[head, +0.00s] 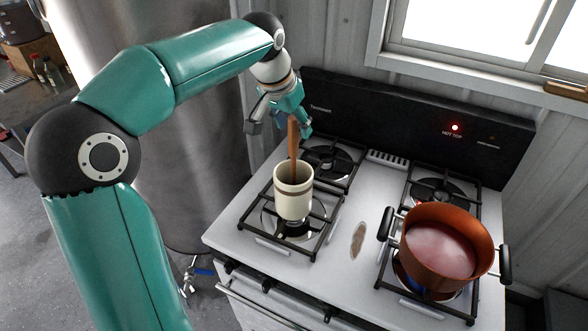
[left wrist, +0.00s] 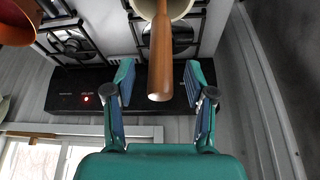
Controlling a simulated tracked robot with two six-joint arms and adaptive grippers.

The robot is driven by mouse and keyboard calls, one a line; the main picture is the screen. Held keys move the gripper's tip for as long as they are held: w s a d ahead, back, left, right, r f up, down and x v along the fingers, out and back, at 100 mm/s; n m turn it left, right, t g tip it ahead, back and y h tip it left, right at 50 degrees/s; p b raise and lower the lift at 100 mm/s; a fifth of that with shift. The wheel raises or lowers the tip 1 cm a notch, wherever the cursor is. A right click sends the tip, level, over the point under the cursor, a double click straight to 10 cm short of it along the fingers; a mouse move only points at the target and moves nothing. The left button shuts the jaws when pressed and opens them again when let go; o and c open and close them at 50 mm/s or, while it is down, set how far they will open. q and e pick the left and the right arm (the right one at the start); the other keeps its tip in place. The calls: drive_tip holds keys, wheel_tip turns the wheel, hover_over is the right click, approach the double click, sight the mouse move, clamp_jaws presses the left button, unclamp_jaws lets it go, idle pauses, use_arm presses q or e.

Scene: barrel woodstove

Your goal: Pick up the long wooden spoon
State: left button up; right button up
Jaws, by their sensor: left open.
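The long wooden spoon (head: 293,140) stands upright in a cream crock (head: 293,198) on the front left burner of the stove, its handle up. The spoon's lower end is hidden inside the crock. My left gripper (head: 281,121) is at the top of the handle, open. In the left wrist view the spoon handle (left wrist: 160,58) reaches between the two open fingers (left wrist: 162,82), with a gap on both sides. The crock's rim (left wrist: 180,10) shows at the top of that view. My right gripper is in neither view.
A copper pot (head: 440,250) with reddish liquid sits over a blue flame on the front right burner. A red light (head: 455,127) glows on the black back panel. A brown oval spoon rest (head: 358,240) lies mid-stovetop. A large metal barrel (head: 185,150) stands left of the stove.

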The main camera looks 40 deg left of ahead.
use_arm(q)
drive_tip(key=shift+x, duration=1.45)
drive_tip(key=shift+w+r, duration=0.1)
clamp_jaws()
